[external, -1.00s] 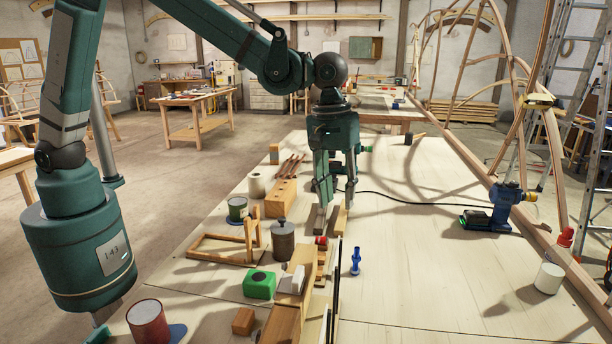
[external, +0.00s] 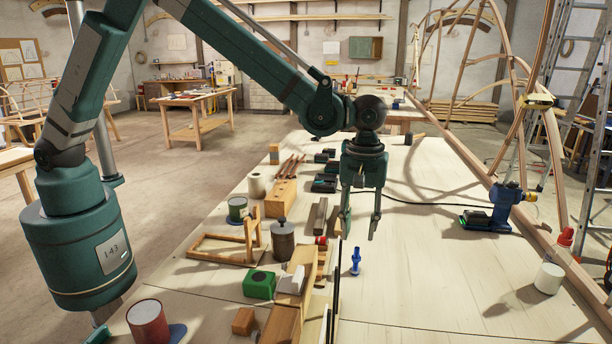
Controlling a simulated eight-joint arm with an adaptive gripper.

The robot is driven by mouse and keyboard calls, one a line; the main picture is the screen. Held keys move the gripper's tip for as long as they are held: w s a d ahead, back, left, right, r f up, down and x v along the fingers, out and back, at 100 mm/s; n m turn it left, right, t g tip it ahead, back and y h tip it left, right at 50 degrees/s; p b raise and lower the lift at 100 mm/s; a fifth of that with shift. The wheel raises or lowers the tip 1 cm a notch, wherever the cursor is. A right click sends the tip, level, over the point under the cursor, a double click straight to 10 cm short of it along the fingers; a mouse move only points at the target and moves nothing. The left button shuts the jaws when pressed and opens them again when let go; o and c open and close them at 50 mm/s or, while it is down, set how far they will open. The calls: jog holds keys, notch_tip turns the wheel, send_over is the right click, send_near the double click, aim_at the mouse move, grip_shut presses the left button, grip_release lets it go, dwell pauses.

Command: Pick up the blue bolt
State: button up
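The blue bolt (external: 355,262) stands upright on the pale bench top, near the middle, just right of the wooden strips and blocks. My gripper (external: 359,229) points down above and behind the bolt in the external view. Its two fingers are spread apart with nothing seen between them. The fingertips are apart from the bolt; their exact height over the bench is hard to tell.
Close left of the bolt are wooden blocks (external: 302,262), a dark grey canister (external: 283,243) and a green box (external: 259,284). Thin dark upright strips (external: 336,290) stand in front.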

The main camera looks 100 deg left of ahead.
aim_at(357, 248)
jog(key=shift+f, duration=0.15)
jog(key=shift+f, duration=1.15)
jog(key=shift+f, duration=0.1)
jog(key=shift+f+p, duration=0.4)
jog(key=shift+f, duration=2.1)
grip_shut()
